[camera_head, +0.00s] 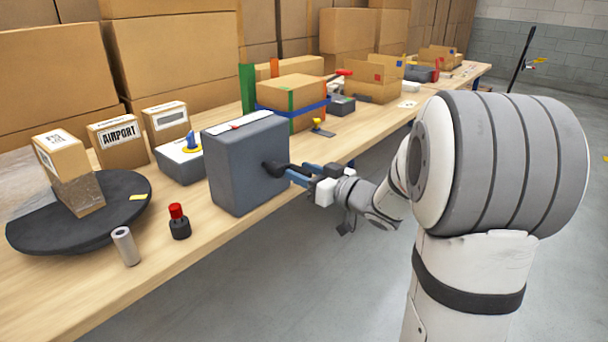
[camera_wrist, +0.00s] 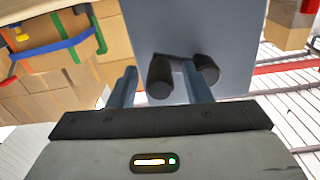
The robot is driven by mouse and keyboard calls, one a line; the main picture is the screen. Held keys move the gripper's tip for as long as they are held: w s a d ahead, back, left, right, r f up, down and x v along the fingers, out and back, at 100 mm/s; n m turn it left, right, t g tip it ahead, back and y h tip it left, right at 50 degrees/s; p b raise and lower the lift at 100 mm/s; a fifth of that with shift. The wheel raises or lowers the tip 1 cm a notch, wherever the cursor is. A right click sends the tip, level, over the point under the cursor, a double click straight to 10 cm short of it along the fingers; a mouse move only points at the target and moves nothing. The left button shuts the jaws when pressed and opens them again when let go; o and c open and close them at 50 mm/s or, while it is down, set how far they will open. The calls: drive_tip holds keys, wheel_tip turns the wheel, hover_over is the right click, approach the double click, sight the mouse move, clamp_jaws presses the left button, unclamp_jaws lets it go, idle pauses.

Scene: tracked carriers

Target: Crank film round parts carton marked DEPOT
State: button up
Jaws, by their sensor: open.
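A small carton (camera_head: 78,192) stands on the black turntable (camera_head: 40,236), its lower part covered in clear film; its label is too small to read. A carton marked AIRPORT (camera_head: 122,153) and another labelled carton (camera_head: 167,126) stand behind. The grey crank box (camera_head: 238,184) stands at the table's front edge, with a dark crank (camera_head: 272,168) on its side. My gripper (camera_head: 296,173) is at the crank, open. In the wrist view its blue fingers stand either side of one dark crank knob (camera_wrist: 160,78); a second dark cylinder (camera_wrist: 207,69) lies by the right finger. Contact is unclear.
A red-topped button (camera_head: 179,222) and a grey roll (camera_head: 126,247) stand near the table's front edge. A strapped carton (camera_head: 294,98) is farther along. The floor to the right is clear.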

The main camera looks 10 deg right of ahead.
drive_tip(key=shift+c, duration=0.5)
clamp_jaws()
drive_tip(key=r+n, duration=0.1)
drive_tip(key=n, duration=0.1)
drive_tip(key=shift+r+n+b, duration=0.1)
drive_tip(key=shift+n+b, duration=0.3)
drive_tip(key=shift+r+n+b, duration=0.3)
drive_tip(key=shift+r+n, duration=0.4)
drive_tip(key=shift+n, duration=0.7)
drive_tip(key=shift+o, duration=0.5)
unclamp_jaws()
drive_tip(key=p+v, duration=0.1)
drive_tip(key=v, duration=0.7)
drive_tip(key=shift+p, duration=0.3)
